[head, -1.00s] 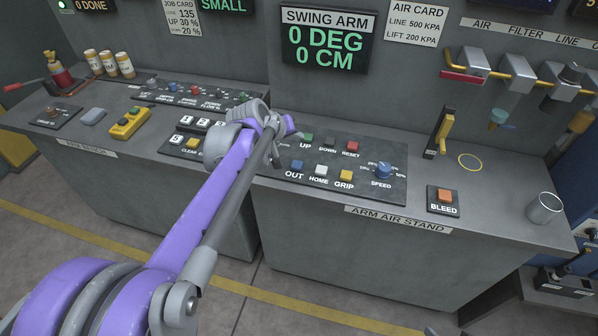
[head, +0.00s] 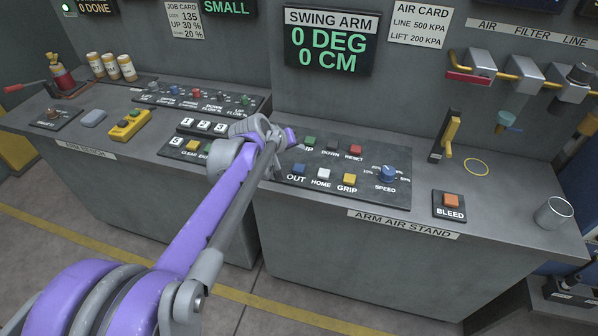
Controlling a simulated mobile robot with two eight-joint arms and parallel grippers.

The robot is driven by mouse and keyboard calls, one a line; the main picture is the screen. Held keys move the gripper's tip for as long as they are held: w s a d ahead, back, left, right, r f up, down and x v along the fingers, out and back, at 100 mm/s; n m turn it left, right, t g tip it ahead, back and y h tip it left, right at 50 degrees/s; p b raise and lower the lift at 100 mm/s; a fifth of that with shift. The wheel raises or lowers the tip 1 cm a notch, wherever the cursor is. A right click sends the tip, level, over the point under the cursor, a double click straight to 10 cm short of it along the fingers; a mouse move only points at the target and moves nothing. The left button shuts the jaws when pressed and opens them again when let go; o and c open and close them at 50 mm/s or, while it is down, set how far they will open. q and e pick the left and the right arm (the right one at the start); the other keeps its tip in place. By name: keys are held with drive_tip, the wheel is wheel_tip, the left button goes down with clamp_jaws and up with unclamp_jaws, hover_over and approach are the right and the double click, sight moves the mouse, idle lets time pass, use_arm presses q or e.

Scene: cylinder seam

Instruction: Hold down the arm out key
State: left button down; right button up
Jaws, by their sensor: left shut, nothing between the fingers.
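The blue OUT key (head: 298,169) is on the dark key panel of the arm air stand, left of the white HOME key (head: 324,173) and the yellow GRIP key (head: 350,178). My left arm reaches in from the lower left, and its wrist is over the panel's left end. My left gripper (head: 273,170) is shut and empty, just left of the OUT key and largely hidden by the wrist. I cannot tell its height above the panel. The swing arm display (head: 330,42) reads 0 DEG and 0 CM. My right gripper is out of view.
Green UP (head: 310,141), DOWN and red RESET (head: 355,152) keys form the back row. A blue SPEED knob (head: 387,173) is at right. Further right are a yellow-handled lever (head: 451,134), the orange BLEED button (head: 451,200) and a metal cup (head: 553,212).

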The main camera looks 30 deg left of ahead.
sight(297, 170)
use_arm(q)
wheel_tip(297, 170, down, 4)
drive_tip(key=shift+s+r+b, duration=0.1)
drive_tip(key=shift+b, duration=0.9)
drive_tip(key=shift+f, duration=0.4)
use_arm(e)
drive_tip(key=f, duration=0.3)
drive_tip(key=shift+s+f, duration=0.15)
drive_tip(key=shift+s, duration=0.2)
use_arm(q)
drive_tip(key=shift+f+b, duration=0.3)
drive_tip(key=shift+f, duration=0.1)
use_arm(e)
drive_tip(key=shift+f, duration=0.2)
